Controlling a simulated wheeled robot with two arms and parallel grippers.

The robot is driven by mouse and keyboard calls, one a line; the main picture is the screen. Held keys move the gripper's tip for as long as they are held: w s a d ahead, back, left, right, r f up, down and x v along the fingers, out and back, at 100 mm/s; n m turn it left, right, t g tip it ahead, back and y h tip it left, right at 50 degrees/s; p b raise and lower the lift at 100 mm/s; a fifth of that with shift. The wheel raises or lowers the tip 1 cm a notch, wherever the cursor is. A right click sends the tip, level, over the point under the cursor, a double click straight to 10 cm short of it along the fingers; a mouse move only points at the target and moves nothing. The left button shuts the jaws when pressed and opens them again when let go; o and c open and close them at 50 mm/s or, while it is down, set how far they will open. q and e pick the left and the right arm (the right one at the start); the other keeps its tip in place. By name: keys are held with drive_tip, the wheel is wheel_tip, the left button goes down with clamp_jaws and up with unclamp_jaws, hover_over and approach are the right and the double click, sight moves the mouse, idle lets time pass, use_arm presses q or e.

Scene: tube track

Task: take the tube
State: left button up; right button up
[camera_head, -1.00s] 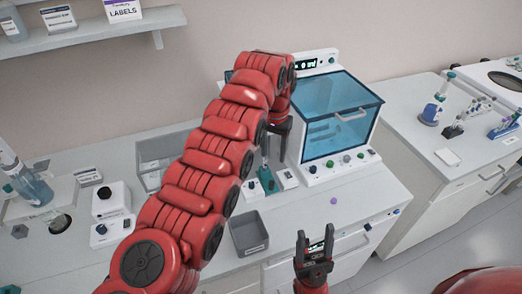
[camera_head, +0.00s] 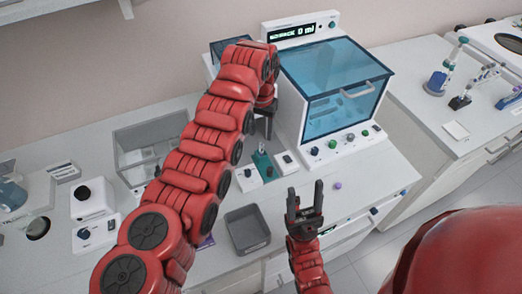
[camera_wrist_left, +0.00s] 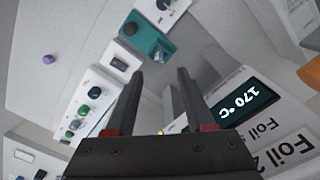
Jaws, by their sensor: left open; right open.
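A small teal holder (camera_head: 262,166) stands on the counter in front of the blue-windowed machine. A small upright piece that may be the tube (camera_head: 262,148) stands in it; its details are too small to tell. In the left wrist view the teal holder (camera_wrist_left: 146,40) is beyond the fingertips. My left gripper (camera_head: 261,135) points down, open and empty, just above and behind the holder; it also shows in the left wrist view (camera_wrist_left: 159,73). My right gripper (camera_head: 304,205) is open and empty, pointing up near the counter's front edge.
The machine with a blue lid (camera_head: 330,85) stands close right of my left gripper. A grey bin (camera_head: 247,230) is on the counter in front, and a clear box (camera_head: 140,148) is at the left. A purple knob (camera_head: 337,185) is near the front edge.

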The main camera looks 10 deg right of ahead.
sight(261, 147)
use_arm(q)
drive_tip(key=shift+s+f, duration=0.25)
drive_tip(key=shift+f, duration=0.95)
wheel_tip(261, 147, down, 5)
drive_tip(key=shift+w+f+b, duration=0.1)
drive_tip(key=shift+f+b, duration=0.1)
drive_tip(key=shift+b, duration=0.5)
drive_tip(key=shift+r, duration=0.1)
clamp_jaws()
